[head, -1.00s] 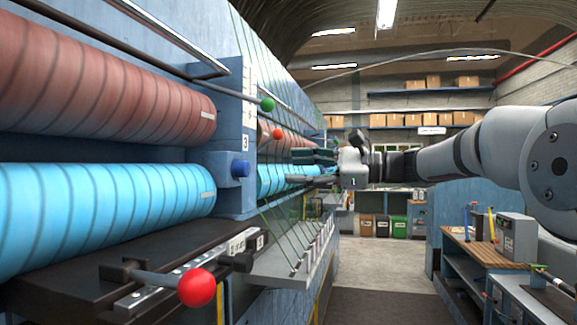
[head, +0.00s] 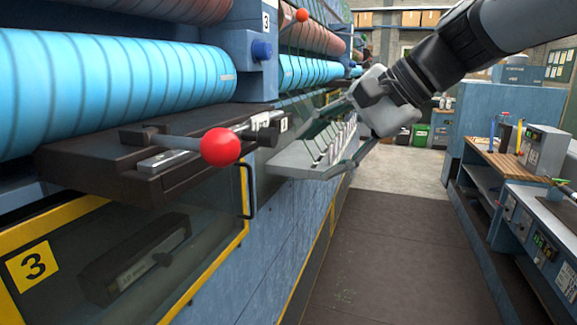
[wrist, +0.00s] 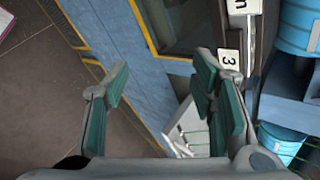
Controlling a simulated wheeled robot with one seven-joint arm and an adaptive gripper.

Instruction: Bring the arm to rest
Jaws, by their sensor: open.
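My arm (head: 455,55) comes in from the upper right of the head view and slopes down to the left. My gripper (head: 335,135) is at its end, beside the sloping grey tray (head: 303,160) on the machine's front. In the wrist view my gripper (wrist: 160,105) shows two green-padded fingers spread wide apart, with nothing between them. Behind the fingers are the machine's blue side panel and the brown floor. Whether a finger touches the tray is hard to tell in the head view.
The blue machine carries light-blue rollers (head: 110,85) and a lever with a red knob (head: 221,145). A workbench (head: 500,160) with a grey instrument box (head: 543,148) stands on the right. The brown floor (head: 385,265) between them is clear.

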